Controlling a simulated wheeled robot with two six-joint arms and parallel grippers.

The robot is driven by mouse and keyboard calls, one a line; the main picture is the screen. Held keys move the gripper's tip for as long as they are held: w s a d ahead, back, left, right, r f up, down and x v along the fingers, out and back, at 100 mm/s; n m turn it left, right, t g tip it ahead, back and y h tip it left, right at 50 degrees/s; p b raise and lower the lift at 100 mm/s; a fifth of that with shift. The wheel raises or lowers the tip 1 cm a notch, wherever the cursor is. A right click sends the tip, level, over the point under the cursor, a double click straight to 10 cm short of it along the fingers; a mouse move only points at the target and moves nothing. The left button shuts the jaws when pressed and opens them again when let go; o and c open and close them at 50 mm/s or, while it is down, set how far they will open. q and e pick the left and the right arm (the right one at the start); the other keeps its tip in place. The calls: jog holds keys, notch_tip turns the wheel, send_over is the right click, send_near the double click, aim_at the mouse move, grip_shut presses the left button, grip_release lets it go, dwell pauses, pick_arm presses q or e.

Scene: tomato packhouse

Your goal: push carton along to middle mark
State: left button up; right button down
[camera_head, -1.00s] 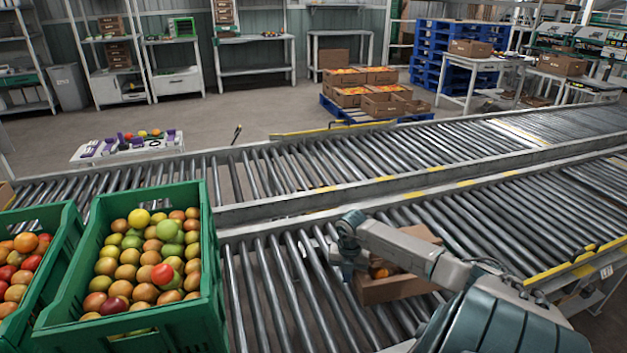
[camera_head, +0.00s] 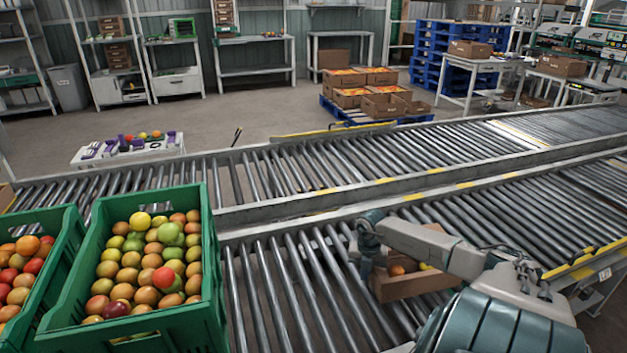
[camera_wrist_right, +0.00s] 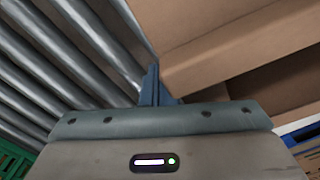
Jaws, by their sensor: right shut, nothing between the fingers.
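The brown open carton (camera_head: 412,287) sits on the near roller conveyor (camera_head: 300,285), with a few tomatoes visible inside. My right forearm crosses above it and hides part of it. My right gripper (camera_head: 364,280) points down at the carton's left side, shut and empty. In the right wrist view the closed fingers (camera_wrist_right: 153,84) are right beside the carton wall (camera_wrist_right: 215,60); they look to be touching it. Yellow marks (camera_head: 412,197) show along the rail between the conveyors; I cannot tell which is the middle mark. My left gripper is out of view.
Green crates of tomatoes (camera_head: 215,290) stand at the left by the near conveyor. A second roller line (camera_head: 390,155) runs behind the rail. Rollers to the right of the carton are clear. A yellow-marked edge (camera_head: 580,262) bounds the near conveyor at right.

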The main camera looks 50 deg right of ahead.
aim_at(393, 258)
jog(key=shift+s+d+p, duration=0.1)
jog(key=shift+s+d, duration=0.45)
jog(key=shift+d, duration=0.35)
jog(key=shift+s+d+p, duration=0.1)
jog(key=shift+s+d, duration=0.4)
jog(key=shift+d, duration=0.35)
jog(key=shift+s+d+p, duration=0.1)
jog(key=shift+s+d, duration=0.45)
jog(key=shift+d, duration=0.35)
jog(key=shift+s+d, duration=0.4)
jog(key=shift+d, duration=0.25)
jog(key=shift+s+d, duration=0.4)
jog(key=shift+d, duration=0.25)
jog(key=s+d, duration=0.1)
jog(key=d, duration=0.2)
jog(key=s+d, duration=0.1)
jog(key=shift+s+d, duration=0.15)
jog(key=shift+s, duration=0.15)
jog(key=shift+s+d+b, duration=0.35)
jog(key=shift+s+d, duration=0.2)
jog(key=shift+d, duration=0.3)
jog(key=shift+s+d+b, duration=0.3)
jog(key=shift+s+d, duration=0.2)
jog(key=shift+d, duration=0.35)
